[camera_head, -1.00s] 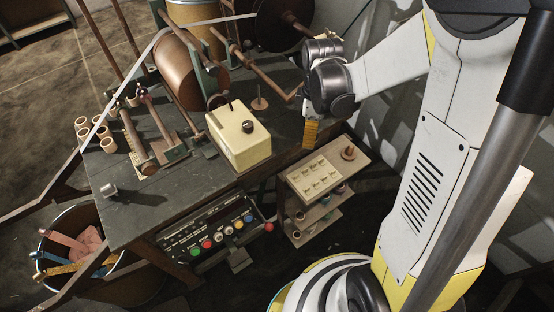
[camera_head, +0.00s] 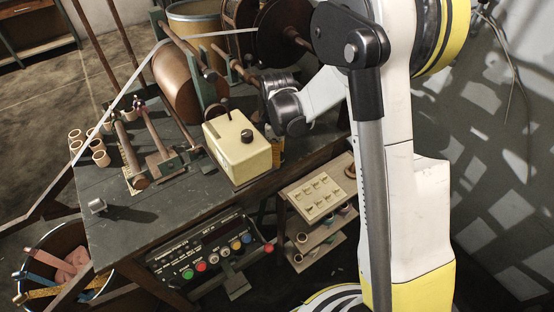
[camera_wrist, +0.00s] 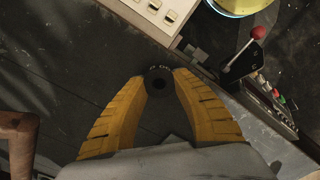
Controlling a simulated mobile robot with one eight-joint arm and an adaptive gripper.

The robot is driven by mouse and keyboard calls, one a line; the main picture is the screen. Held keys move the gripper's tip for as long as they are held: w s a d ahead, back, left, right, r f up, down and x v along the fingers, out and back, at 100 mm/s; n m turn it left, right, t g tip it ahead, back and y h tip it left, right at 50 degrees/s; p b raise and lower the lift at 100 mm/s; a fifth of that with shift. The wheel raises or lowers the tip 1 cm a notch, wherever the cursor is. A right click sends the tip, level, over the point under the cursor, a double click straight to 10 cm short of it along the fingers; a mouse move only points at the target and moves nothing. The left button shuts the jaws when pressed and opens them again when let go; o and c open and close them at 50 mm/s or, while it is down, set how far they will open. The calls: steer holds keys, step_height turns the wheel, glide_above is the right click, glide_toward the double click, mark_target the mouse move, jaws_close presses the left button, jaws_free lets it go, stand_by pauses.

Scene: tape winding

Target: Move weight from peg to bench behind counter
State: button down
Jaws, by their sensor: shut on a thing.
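The weight (camera_wrist: 160,82) shows in the wrist view as a small dark round piece with a hole in its middle. My gripper (camera_wrist: 160,78) is shut on it, with a yellow finger on each side. In the head view only a bit of yellow finger (camera_head: 278,150) shows behind the cream box, and the weight is hidden there. The dark counter (camera_head: 150,215) bears winding gear and the cream box (camera_head: 238,148).
A small shelf stand with a cream top panel (camera_head: 314,196) stands right of the counter. A control panel (camera_head: 205,250) with coloured buttons hangs under the counter's front edge. A red-knobbed lever (camera_wrist: 257,33) is close right in the wrist view. Large rollers (camera_head: 175,85) stand behind.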

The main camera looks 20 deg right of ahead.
steer(key=shift+f, duration=0.15)
steer(key=shift+f, duration=0.15)
steer(key=c, duration=1.1)
jaws_free()
step_height(320, 180, up, 12)
steer(key=r+p, duration=0.1)
steer(key=p, duration=0.4)
steer(key=s+r+m+t, duration=0.3)
steer(key=s+r+m, duration=0.2)
steer(key=s+r, duration=0.45)
steer(key=shift+s+d+r+m+t, duration=0.25)
steer(key=shift+s+r+m+t, duration=0.35)
steer(key=shift+s+m, duration=0.9)
steer(key=shift+s+d+r+m+t, duration=0.3)
steer(key=shift+s+m+t, duration=0.65)
steer(key=shift+s, duration=1)
steer(key=shift+s+d+r+m+t, duration=0.25)
steer(key=shift+s+r+m+t, duration=0.25)
steer(key=shift+s+m, duration=1.05)
